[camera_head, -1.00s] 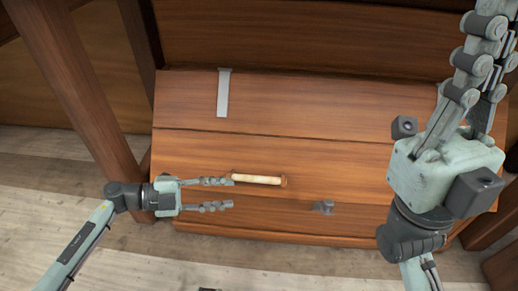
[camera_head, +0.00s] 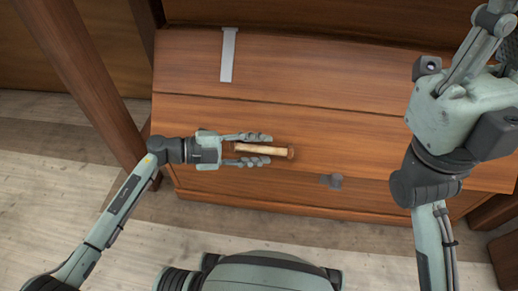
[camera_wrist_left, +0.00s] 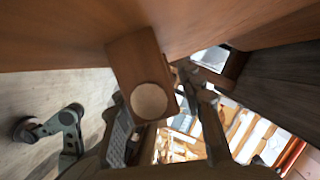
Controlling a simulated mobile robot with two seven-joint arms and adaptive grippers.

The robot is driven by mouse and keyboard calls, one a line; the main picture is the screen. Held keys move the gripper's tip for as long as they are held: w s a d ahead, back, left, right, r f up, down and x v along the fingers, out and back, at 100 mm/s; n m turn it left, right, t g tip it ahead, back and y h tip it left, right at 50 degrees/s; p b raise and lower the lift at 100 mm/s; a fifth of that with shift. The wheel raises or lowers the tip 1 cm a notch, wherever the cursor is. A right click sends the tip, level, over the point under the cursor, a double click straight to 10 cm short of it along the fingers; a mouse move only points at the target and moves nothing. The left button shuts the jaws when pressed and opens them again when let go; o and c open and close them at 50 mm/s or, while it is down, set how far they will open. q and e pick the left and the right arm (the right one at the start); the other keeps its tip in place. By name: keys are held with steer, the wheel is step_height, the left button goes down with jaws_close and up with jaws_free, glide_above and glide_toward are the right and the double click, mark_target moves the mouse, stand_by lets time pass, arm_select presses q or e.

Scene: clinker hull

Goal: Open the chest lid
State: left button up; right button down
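The wooden chest's lid (camera_head: 300,85) fills the middle of the head view and looks shut. A cream handle bar (camera_head: 262,150) with brown wooden ends is on the chest's front side. My left gripper (camera_head: 260,149) is open, its fingers on either side of the bar with visible space around it. In the left wrist view the bar's round cream end (camera_wrist_left: 149,101) and its wooden mount (camera_wrist_left: 133,58) show close up between the fingers. My right gripper (camera_head: 490,35) is raised at the right, its fingertips cut off by the frame, so its opening is unclear.
A grey metal strap (camera_head: 228,55) lies on the lid at the upper left. A wooden post (camera_head: 80,75) stands left of the chest. Pale plank floor (camera_head: 50,150) is clear at the left.

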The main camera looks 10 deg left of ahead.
arm_select(q)
jaws_close()
stand_by(0.3)
steer(key=shift+r, duration=0.1)
